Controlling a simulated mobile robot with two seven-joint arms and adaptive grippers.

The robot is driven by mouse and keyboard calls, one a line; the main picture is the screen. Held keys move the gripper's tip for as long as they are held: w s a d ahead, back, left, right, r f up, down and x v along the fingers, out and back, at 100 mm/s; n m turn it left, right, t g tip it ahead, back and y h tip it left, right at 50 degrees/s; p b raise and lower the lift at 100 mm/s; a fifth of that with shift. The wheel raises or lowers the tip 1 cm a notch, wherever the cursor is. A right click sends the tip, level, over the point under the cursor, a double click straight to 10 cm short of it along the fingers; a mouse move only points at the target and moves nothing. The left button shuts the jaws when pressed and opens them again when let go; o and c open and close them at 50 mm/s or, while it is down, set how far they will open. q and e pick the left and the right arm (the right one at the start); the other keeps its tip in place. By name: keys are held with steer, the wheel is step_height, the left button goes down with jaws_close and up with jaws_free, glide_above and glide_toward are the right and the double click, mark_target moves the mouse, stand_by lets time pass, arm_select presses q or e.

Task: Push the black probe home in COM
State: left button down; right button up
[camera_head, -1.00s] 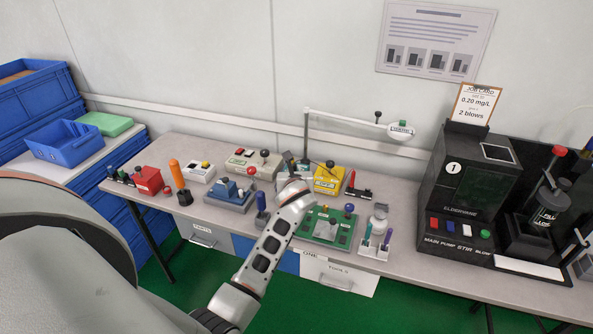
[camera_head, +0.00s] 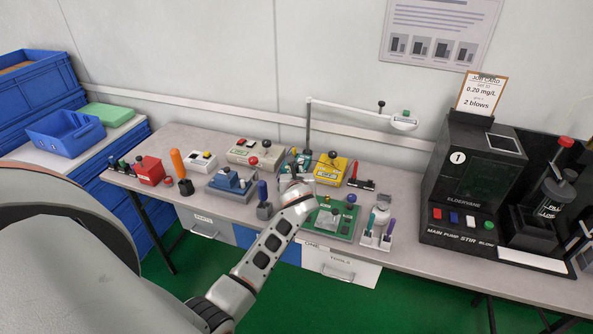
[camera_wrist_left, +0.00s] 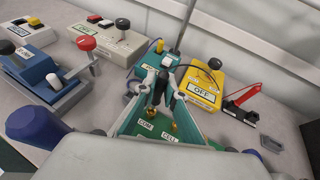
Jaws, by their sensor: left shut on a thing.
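My left gripper (camera_wrist_left: 165,84) is shut on a small dark thing that appears to be the black probe (camera_wrist_left: 163,92), mostly hidden between the fingers. In the head view my left gripper (camera_head: 294,178) is over the table, just left of the yellow meter (camera_head: 331,173). In the left wrist view the yellow meter (camera_wrist_left: 203,92) has an OFF label and a black knob, and lies just right of the fingertips. My right gripper is not in view.
A green board (camera_head: 343,228) lies in front of the meter. A teal box (camera_wrist_left: 141,66) stands behind the fingers. A black holder (camera_wrist_left: 240,113) with a red lead is right of the meter. Blue, grey and red devices crowd the left; a black machine (camera_head: 468,185) stands at right.

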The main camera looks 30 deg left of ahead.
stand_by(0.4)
arm_select(q)
steer(key=shift+p, duration=0.55)
stand_by(0.7)
steer(key=shift+f, duration=1.3)
stand_by(0.5)
steer(key=c, duration=2)
jaws_free()
